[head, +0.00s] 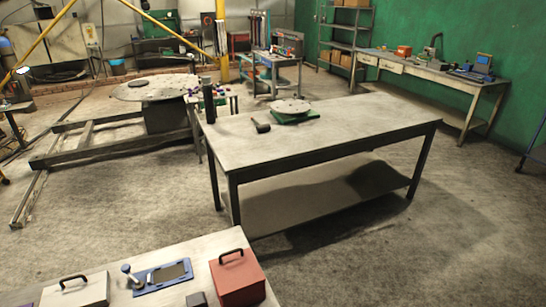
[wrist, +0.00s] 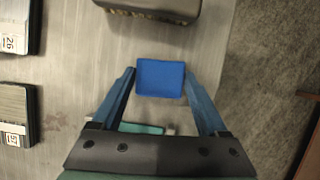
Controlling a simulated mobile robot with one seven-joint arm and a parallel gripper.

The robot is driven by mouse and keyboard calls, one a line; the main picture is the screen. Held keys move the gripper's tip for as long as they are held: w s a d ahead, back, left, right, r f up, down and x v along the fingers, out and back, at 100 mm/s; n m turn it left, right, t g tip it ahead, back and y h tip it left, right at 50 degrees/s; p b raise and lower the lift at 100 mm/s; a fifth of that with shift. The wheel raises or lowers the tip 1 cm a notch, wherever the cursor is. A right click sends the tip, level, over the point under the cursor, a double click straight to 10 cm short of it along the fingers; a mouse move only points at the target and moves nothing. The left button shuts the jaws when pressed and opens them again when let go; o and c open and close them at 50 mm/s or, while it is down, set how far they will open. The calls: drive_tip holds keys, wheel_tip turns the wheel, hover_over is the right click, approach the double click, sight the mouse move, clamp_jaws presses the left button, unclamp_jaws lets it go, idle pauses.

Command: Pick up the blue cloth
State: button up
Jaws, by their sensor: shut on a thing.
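The blue cloth (wrist: 160,84) shows in the wrist view as a small flat blue square. It lies between the two fingertips of my gripper (wrist: 160,74), which is shut on it, one finger at each side. Whether the cloth touches the surface below cannot be told. My gripper and the cloth are not seen in the head view.
In the wrist view, a dark block (wrist: 150,8) is ahead. Two dark labelled blocks (wrist: 14,113) (wrist: 15,28) lie left, and a green piece (wrist: 141,128) is partly hidden. The head view shows a red box (head: 237,279), blue tray (head: 162,277) and long table (head: 330,130).

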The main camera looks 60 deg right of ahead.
drive_tip(key=shift+c, duration=1)
wheel_tip(320, 180, up, 10)
